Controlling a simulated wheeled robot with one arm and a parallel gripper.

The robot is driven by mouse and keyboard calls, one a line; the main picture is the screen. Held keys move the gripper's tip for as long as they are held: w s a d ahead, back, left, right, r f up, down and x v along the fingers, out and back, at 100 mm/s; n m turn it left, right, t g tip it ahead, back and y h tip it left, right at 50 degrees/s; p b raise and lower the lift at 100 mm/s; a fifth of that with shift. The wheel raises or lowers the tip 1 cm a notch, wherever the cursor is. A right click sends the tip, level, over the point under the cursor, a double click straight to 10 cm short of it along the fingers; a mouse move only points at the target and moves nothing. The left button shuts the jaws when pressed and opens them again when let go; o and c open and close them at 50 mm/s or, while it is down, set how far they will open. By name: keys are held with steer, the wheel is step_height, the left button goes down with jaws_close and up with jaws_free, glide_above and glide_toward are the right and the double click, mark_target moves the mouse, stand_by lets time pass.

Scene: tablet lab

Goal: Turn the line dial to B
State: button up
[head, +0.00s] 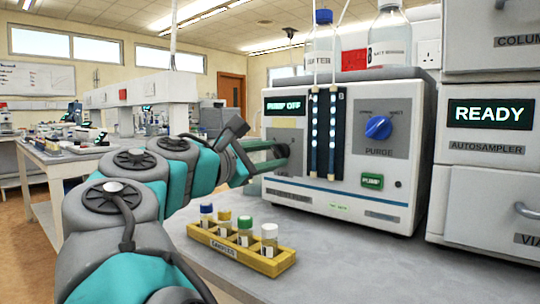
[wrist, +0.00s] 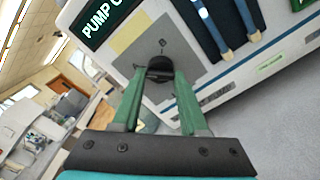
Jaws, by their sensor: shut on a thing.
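The line dial is a dark round knob (wrist: 160,66) on a grey plate at the left of the pump's front, below the PUMP OFF display (head: 285,106). In the wrist view, the green fingers of my gripper (wrist: 160,80) are closed on its two sides. In the head view my gripper (head: 278,158) reaches the pump front from the left, and my arm and fingers cover most of the dial. Small marks show around the dial in the wrist view, but I cannot read its setting.
A blue PURGE knob (head: 378,127) and a green PUMP button (head: 372,181) are on the right of the pump front. A yellow rack (head: 268,263) with several capped vials stands on the bench before the pump. The autosampler (head: 490,185) is at right.

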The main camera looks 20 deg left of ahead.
jaws_close()
steer(key=shift+m, duration=0.3)
steer(key=m, duration=0.2)
steer(key=shift+m+b, duration=0.3)
steer(key=shift+m, duration=0.1)
steer(key=m+b, duration=0.1)
steer(key=m, duration=0.3)
steer(key=shift+m, duration=0.3)
steer(key=m+b, duration=0.1)
steer(key=m, duration=0.1)
steer(key=shift+m, duration=0.3)
steer(key=m+b, duration=0.1)
steer(key=m, duration=0.2)
steer(key=shift+w+m, duration=0.1)
steer(key=shift+m, duration=0.2)
steer(key=shift+r+m+b, duration=0.15)
steer(key=shift+m+b, duration=0.3)
steer(key=shift+m, duration=1.45)
